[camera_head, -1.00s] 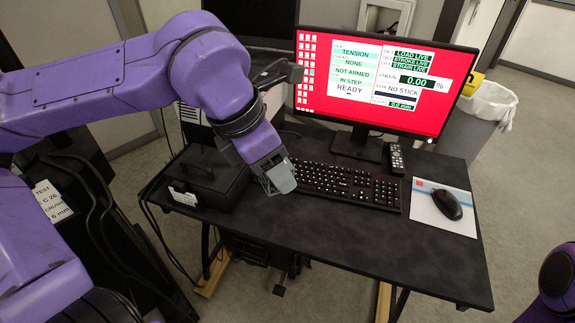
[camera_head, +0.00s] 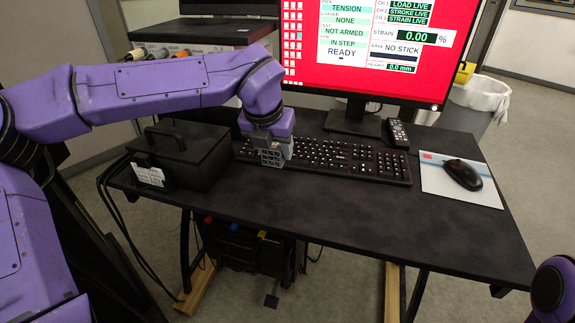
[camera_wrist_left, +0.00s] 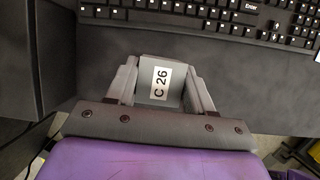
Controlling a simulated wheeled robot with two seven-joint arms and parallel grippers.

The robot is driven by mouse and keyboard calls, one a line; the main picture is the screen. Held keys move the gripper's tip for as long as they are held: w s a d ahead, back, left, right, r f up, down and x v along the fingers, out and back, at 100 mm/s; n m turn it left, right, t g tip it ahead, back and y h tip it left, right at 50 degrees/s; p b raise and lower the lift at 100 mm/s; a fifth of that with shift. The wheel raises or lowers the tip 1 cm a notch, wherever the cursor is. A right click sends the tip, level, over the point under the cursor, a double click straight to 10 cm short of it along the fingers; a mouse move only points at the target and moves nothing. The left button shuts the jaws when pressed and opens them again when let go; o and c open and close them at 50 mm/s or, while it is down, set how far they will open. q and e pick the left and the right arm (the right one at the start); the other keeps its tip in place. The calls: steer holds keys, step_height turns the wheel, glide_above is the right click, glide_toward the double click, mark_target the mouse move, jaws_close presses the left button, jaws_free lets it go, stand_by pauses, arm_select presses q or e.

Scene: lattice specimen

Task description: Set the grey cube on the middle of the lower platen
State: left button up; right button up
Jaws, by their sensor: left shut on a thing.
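My left gripper (camera_head: 272,160) hangs over the desk, in front of the keyboard, in the head view. In the left wrist view, its two fingers (camera_wrist_left: 160,85) are shut on the grey cube (camera_wrist_left: 147,99), one on each side. The cube carries a white label reading "C 26". In the head view, a grey block shows at the gripper's tip, but cube and fingers are hard to tell apart. I cannot make out the lower platen in either current view. My right gripper is out of view.
A black case (camera_head: 205,142) with a handle stands on the desk (camera_head: 370,220), left of the gripper. The keyboard (camera_head: 340,160), monitor (camera_head: 370,45), remote (camera_head: 398,133) and mouse (camera_head: 464,174) on its pad stand behind and right. The desk's front is clear.

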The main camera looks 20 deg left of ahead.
arm_select(q)
steer(key=w+f, duration=0.1)
steer(key=f, duration=0.1)
steer(key=w+f, duration=0.1)
steer(key=shift+w+d+f, duration=0.2)
steer(key=shift+w+d, duration=0.1)
steer(key=x, duration=0.3)
steer(key=shift+s+d+f+b, duration=0.2)
steer(key=shift+f+b, duration=0.15)
steer(key=shift+f, duration=0.15)
steer(key=shift+s, duration=0.1)
steer(key=shift+f, duration=0.1)
steer(key=o, duration=1)
